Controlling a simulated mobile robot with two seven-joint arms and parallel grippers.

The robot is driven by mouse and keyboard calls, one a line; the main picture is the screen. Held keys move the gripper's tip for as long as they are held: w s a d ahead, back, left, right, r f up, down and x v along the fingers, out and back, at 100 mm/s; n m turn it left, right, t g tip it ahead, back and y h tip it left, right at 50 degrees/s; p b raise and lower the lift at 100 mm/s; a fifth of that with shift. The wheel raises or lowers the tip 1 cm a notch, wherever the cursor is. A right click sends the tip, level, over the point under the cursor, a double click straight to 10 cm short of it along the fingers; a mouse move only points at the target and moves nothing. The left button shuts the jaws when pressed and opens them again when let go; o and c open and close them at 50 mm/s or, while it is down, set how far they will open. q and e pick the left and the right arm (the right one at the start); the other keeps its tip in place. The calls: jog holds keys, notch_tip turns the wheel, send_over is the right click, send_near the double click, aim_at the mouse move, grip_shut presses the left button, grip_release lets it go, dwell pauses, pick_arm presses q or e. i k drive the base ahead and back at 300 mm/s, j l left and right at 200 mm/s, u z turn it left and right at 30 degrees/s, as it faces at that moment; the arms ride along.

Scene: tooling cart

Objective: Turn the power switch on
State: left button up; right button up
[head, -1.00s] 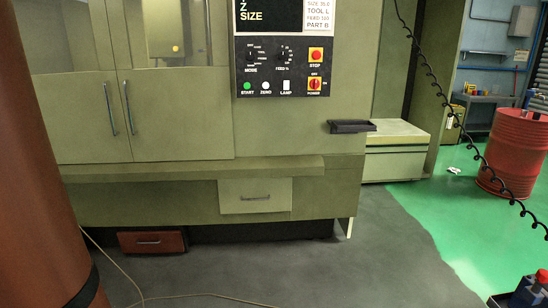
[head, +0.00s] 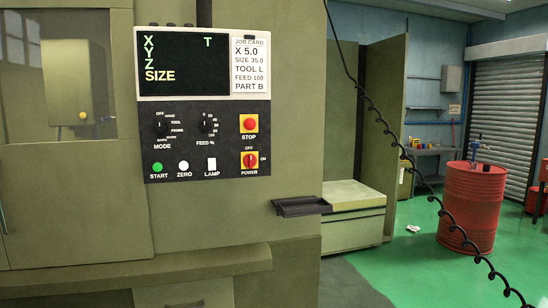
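The power switch (head: 249,161) is a red rotary knob on a yellow square plate at the lower right of the machine's control panel (head: 225,140). Its label reads OFF above, ON at the right and POWER below. The knob appears to stand upright, toward OFF. The red STOP button (head: 249,124) on a yellow plate sits directly above it. The LAMP switch (head: 211,165) is white and lies to its left. The screen (head: 183,62) above shows X, Y, Z, SIZE and T. Neither of my grippers is in view.
A small dark shelf (head: 301,206) juts from the machine below and right of the panel. A coiled black cable (head: 398,140) hangs at the right. A red drum (head: 472,210) stands on the green floor (head: 400,262). A low cabinet (head: 350,215) is beside the machine.

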aim_at(249, 160)
jog(key=i+j+z, duration=0.2)
jog(key=i, duration=0.35)
jog(key=i+j+z, duration=0.2)
jog(key=i+j, duration=0.15)
jog(key=i, duration=0.15)
jog(key=i+j+z, duration=0.1)
jog(key=i+j, duration=0.15)
jog(key=j, duration=0.15)
jog(key=i+j+z, duration=0.15)
jog(key=j, duration=0.3)
jog(key=i, duration=0.1)
